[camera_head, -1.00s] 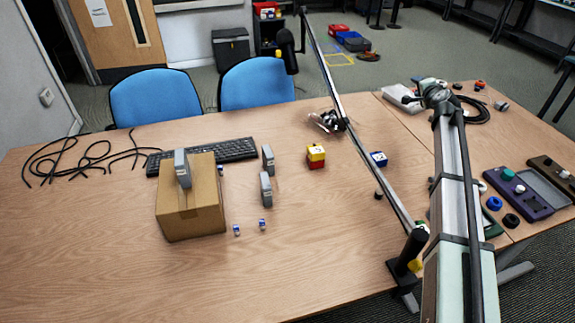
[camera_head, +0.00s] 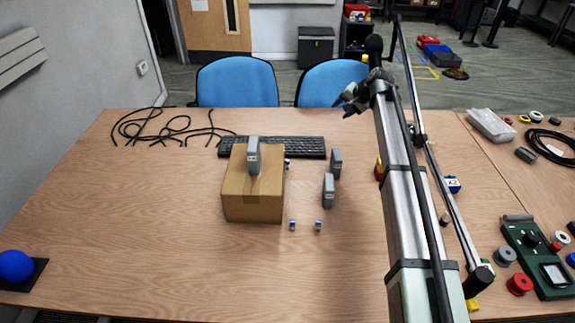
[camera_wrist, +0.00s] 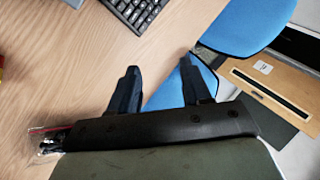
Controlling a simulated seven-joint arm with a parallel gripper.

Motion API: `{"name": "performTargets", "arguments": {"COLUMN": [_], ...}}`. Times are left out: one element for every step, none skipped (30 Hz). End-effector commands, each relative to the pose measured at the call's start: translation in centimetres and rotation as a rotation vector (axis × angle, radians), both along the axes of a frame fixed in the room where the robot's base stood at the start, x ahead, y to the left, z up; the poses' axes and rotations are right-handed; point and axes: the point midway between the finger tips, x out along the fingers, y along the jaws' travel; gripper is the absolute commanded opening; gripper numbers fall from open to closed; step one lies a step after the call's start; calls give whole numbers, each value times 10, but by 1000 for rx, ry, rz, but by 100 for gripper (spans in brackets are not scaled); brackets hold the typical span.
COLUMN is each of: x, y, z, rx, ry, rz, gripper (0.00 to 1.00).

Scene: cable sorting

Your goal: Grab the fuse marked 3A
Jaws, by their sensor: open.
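Several small white-and-blue cylinders that look like fuses are in the head view. No marking is readable, so I cannot tell which is 3A. My gripper (camera_head: 352,97) is raised near the table's far edge, apart from them. In the wrist view my gripper (camera_wrist: 160,82) is open and empty.
A keyboard (camera_head: 285,147) lies behind the box, with loose black cables (camera_head: 165,127) to its left. A blue ball (camera_head: 15,266) sits at the front left. A green device (camera_head: 540,262) and spools are at right. The front middle of the table (camera_head: 180,270) is clear.

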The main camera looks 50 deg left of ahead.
Motion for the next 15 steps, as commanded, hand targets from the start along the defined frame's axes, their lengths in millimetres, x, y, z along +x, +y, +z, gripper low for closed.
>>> {"name": "performTargets", "arguments": {"x": [-17, -28, -44, -55, -66, -81, -91, -101, -113, -122, -130, -139, -145, -151, -157], "y": [24, 34, 45, 53, 60, 69, 75, 80, 86, 90, 94, 98, 100, 102, 104], "z": [-10, -16, -24, -30, -35, -41, -44, -47, -51, -53, -54, -56, -56, -57, -57], "rx": [-77, -127, -194, -242, -292, -356, -402, -447, -502, -542, -577, -621, -648, -675, -702], "ry": [7, 11, 16, 19, 23, 26, 31, 34, 37, 40, 42, 45, 47, 49, 52], "rz": [66, 103, 152, 187, 221, 263, 292, 320, 353, 374, 392, 415, 430, 443, 456], "gripper": [48, 48, 48, 48, 48, 48, 48, 48, 48, 48, 48, 48, 48, 48, 48]}}
